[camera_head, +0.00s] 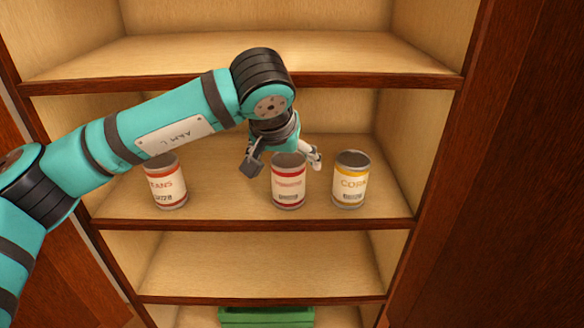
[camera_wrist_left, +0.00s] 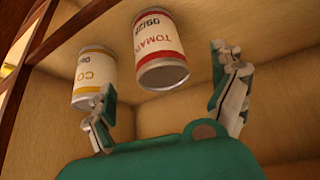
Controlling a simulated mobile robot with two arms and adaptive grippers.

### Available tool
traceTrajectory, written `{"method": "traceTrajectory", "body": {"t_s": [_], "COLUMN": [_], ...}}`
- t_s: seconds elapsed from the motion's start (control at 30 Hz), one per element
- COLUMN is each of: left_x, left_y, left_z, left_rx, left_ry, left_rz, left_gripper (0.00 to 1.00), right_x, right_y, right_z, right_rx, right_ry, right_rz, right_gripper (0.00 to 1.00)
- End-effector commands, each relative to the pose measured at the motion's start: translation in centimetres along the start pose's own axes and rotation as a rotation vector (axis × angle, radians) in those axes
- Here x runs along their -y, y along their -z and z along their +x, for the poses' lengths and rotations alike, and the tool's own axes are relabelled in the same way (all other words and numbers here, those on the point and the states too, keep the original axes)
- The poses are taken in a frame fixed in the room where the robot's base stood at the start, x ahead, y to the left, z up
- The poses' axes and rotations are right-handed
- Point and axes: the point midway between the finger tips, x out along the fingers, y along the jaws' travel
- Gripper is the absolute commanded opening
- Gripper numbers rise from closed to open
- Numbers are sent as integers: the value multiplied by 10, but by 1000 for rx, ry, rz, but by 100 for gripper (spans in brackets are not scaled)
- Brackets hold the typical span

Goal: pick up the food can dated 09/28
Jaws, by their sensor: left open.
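A red-and-white tomato can (camera_head: 289,186) stands upright on the middle shelf. It also shows in the left wrist view (camera_wrist_left: 158,45), inverted, with a date that seems to start with 09; its last digits are hard to read. My left gripper (camera_head: 284,162) is open at the tomato can's upper part, one finger on each side, not closed on it. In the left wrist view the can lies ahead between the open fingers (camera_wrist_left: 160,82). A beans can (camera_head: 166,186) stands to the left; its printed date is unclear. My right gripper is not in view.
A yellow-and-white corn can (camera_head: 351,184) stands close to the right of the tomato can, near the right finger. The shelf (camera_head: 228,195) has free room between beans and tomato. A shelf board (camera_head: 350,82) runs above. A green container (camera_head: 266,317) sits at the bottom.

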Motion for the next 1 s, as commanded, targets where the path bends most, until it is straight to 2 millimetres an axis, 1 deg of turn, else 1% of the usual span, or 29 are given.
{"method": "traceTrajectory", "body": {"t_s": [0.2, 0.3, 0.33, 0.43, 0.53, 0.7, 0.8, 0.87, 1.0], "left_x": [0, 1, 1, 0, 0, 0, 0, 0, 0], "left_y": [3, 7, 9, 10, 10, 9, 9, 9, 9], "left_z": [21, 33, 38, 54, 65, 70, 70, 70, 70], "left_rx": [1, 3, 3, 3, 1, -2, -2, -2, -1], "left_ry": [3, 3, 2, 0, 0, -1, -1, -1, -1], "left_rz": [4, 2, 1, 1, 2, 2, 2, 2, 2], "left_gripper": [95, 95, 95, 95, 95, 95, 95, 88, 70], "right_x": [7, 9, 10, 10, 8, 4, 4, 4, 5], "right_y": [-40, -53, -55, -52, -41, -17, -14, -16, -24], "right_z": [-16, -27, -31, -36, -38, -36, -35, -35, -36], "right_rx": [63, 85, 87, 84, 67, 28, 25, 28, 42], "right_ry": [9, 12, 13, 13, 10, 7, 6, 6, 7], "right_rz": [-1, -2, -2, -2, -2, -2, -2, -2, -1], "right_gripper": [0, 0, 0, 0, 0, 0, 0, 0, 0]}}
